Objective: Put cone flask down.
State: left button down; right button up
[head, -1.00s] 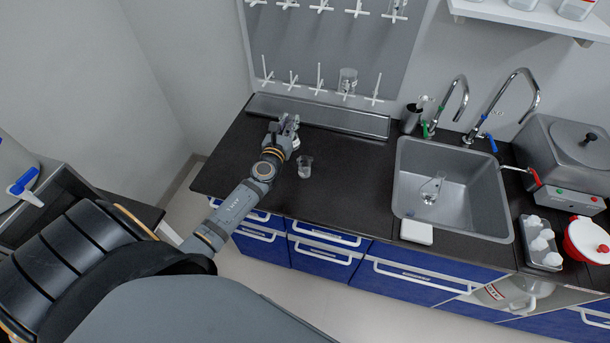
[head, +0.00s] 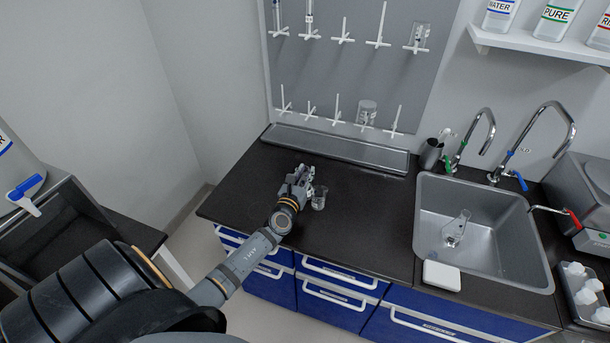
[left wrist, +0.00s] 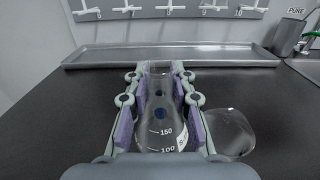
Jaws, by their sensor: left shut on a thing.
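The clear cone flask (left wrist: 158,118), with white volume marks, stands upright between the two fingers of my left gripper (left wrist: 160,110) in the left wrist view. My left gripper is shut on it. In the head view my left gripper (head: 303,178) is over the left part of the black counter (head: 360,225), and the flask is mostly hidden by it. I cannot tell whether the flask's base touches the counter. A small clear beaker (head: 319,200) stands on the counter just right of the gripper; it also shows in the left wrist view (left wrist: 229,132). My right gripper is not in view.
A long metal tray (head: 340,149) lies along the wall below a peg rack (head: 350,60). A sink (head: 430,205) to the right holds another glass flask (head: 457,226). A white block (head: 441,275) lies at the sink's front. Counter left of the gripper is clear.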

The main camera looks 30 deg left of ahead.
pick_arm(q)
jog(key=shift+f, duration=0.15)
jog(key=c, duration=1.2)
grip_release()
jog(key=shift+o, duration=0.4)
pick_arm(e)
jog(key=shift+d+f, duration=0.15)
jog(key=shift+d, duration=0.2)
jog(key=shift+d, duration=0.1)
pick_arm(q)
jog(key=shift+r, duration=0.2)
jog(key=b+v, duration=0.1)
jog(key=v, duration=1)
jog(key=shift+s+f, duration=0.1)
jog(key=shift+s, duration=0.3)
jog(key=shift+s+d, duration=0.1)
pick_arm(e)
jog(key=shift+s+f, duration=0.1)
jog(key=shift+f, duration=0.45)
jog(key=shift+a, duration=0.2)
